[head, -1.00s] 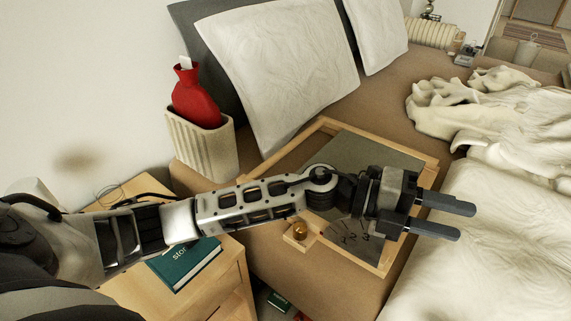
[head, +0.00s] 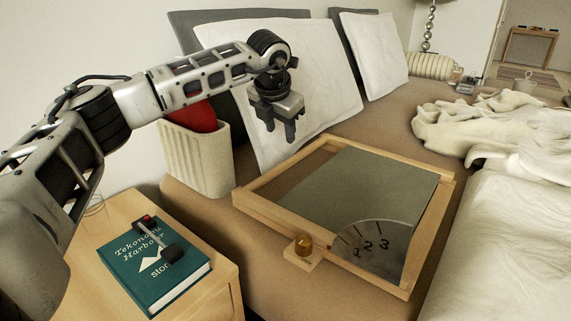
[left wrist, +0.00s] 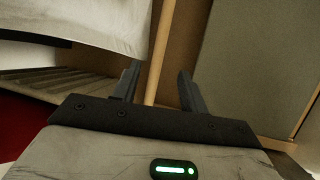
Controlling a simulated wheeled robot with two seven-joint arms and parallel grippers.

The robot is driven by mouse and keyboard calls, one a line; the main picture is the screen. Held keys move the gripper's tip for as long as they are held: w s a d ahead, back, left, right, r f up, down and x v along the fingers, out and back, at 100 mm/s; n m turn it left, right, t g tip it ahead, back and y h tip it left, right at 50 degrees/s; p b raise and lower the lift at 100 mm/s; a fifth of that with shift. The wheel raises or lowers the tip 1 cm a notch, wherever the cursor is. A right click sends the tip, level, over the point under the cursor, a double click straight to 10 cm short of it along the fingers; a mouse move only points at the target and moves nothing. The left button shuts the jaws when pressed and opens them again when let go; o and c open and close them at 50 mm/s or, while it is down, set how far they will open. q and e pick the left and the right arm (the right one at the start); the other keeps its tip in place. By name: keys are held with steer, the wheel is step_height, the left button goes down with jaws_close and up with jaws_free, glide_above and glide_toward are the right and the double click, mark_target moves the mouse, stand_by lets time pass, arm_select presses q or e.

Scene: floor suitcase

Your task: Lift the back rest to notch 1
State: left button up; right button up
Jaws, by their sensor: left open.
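The back rest, a grey-green panel (head: 365,185), lies low inside a wooden frame (head: 340,236) on the bed. A dial plate marked 1, 2, 3 (head: 378,248) stands at its near right side, with a small red mark by its left edge. An amber knob (head: 303,246) sits on a small wooden ledge at the frame's near side. My left gripper (head: 279,133) is open and empty, pointing down in front of the white pillow, above the frame's far left corner. In the left wrist view, a wooden rail (left wrist: 160,55) and part of the panel (left wrist: 255,65) show beyond the open fingers.
A ribbed white container (head: 195,160) with a red hot-water bottle (head: 190,119) stands left of the frame. A nightstand holds a green book (head: 150,270) with a small dark object on it. Crumpled white bedding (head: 500,135) lies at the right.

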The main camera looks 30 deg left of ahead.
mark_target(286, 162)
arm_select(q)
steer(key=b+x, duration=0.3)
steer(key=x, duration=0.7)
steer(key=shift+w+f, duration=0.1)
steer(key=shift+f, duration=0.25)
steer(key=shift+x, duration=0.8)
arm_select(e)
steer(key=shift+w+a+r+m+t+y, duration=0.1)
steer(key=shift+a+r+m+t+y, duration=0.45)
steer(key=shift+y, duration=0.25)
steer(key=shift+d, duration=0.1)
